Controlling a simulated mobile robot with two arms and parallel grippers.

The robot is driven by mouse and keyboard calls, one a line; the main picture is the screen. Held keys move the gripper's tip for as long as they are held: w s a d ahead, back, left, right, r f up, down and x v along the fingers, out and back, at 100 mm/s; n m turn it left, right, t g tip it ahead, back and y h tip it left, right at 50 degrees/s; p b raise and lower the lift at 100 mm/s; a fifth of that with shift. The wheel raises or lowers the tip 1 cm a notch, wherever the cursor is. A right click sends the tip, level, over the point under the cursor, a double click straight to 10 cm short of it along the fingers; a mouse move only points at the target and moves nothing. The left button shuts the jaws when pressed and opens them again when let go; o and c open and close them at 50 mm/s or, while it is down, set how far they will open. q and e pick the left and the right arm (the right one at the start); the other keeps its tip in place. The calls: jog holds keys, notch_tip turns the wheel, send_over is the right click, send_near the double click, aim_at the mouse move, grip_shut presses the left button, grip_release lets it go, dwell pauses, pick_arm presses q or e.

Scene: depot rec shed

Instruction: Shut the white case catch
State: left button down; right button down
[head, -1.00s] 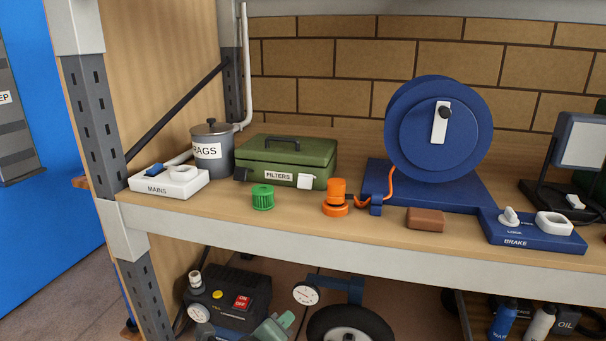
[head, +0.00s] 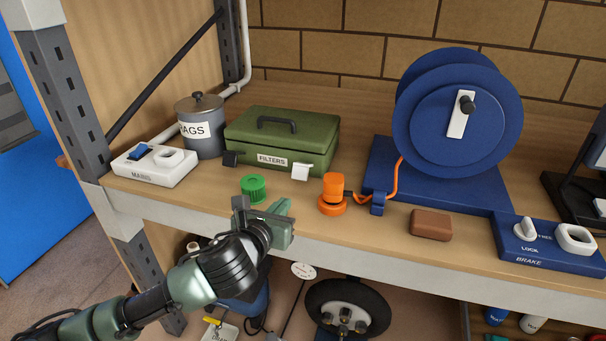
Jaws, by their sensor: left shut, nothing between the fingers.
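The green metal case (head: 318,150) labelled FILTERS stands on the shelf with its lid down. Its white catch (head: 300,172) is at the front right and seems to stick out from the case front. A black catch (head: 230,159) sits at the front left. My left gripper (head: 264,212) is shut and empty at the shelf's front edge, below and left of the white catch and apart from it. My right gripper is not in view.
A green ribbed cap (head: 254,188) stands just behind my left gripper. An orange fitting (head: 333,195) stands right of the white catch, with a hose to the blue reel (head: 455,115). The MAINS box (head: 155,167), BAGS tin (head: 201,128) and brown block (head: 430,225) are nearby.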

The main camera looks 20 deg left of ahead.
aim_at(296, 199)
pick_arm(q)
jog(key=shift+w, duration=0.15)
jog(key=x, duration=0.9)
jog(key=shift+w, duration=0.25)
jog(key=shift+a+p, duration=0.1)
jog(key=shift+p, duration=0.25)
